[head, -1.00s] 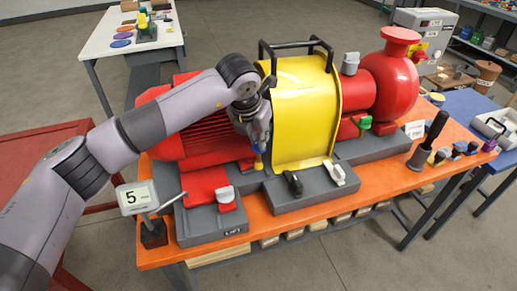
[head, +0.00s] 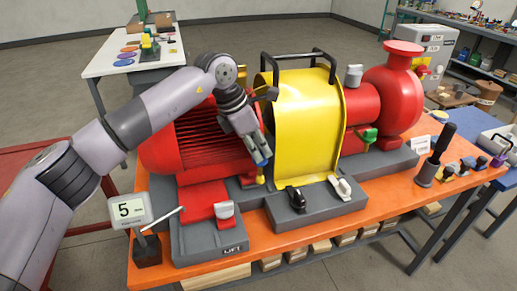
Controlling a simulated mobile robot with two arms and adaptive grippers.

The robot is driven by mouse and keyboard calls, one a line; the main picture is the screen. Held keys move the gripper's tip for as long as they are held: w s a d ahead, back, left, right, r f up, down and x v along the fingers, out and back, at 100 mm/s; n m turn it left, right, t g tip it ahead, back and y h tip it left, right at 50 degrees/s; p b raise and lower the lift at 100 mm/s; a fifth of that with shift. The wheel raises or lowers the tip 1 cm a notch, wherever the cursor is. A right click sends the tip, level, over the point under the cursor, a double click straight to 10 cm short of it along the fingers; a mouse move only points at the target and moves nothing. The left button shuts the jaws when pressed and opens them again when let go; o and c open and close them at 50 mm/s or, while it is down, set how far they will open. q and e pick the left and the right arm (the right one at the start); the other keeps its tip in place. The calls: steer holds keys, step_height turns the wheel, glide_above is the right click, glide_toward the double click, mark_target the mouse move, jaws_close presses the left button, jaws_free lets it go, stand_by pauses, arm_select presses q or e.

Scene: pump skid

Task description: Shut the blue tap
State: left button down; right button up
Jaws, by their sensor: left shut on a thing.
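My left gripper (head: 259,157) reaches down between the red finned motor (head: 185,145) and the yellow guard (head: 305,125). It is shut on the blue tap (head: 264,154), of which only a little blue shows at the fingertips. A brass-yellow piece (head: 260,178) shows just below the fingertips. The fingers hide most of the tap, so its handle angle is not clear. My right gripper is not in view.
The guard's black handles (head: 300,60) stand close to the right of my wrist. A green tap (head: 369,135) sits by the red pump (head: 392,95). Black (head: 296,198) and white (head: 341,187) levers are in front of the guard. A sign reading 5 (head: 130,210) stands front left.

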arm_select(q)
steer(key=shift+r+m, duration=0.1)
steer(key=shift+m, duration=0.3)
steer(key=c, duration=1.6)
jaws_free()
steer(key=shift+a, duration=0.1)
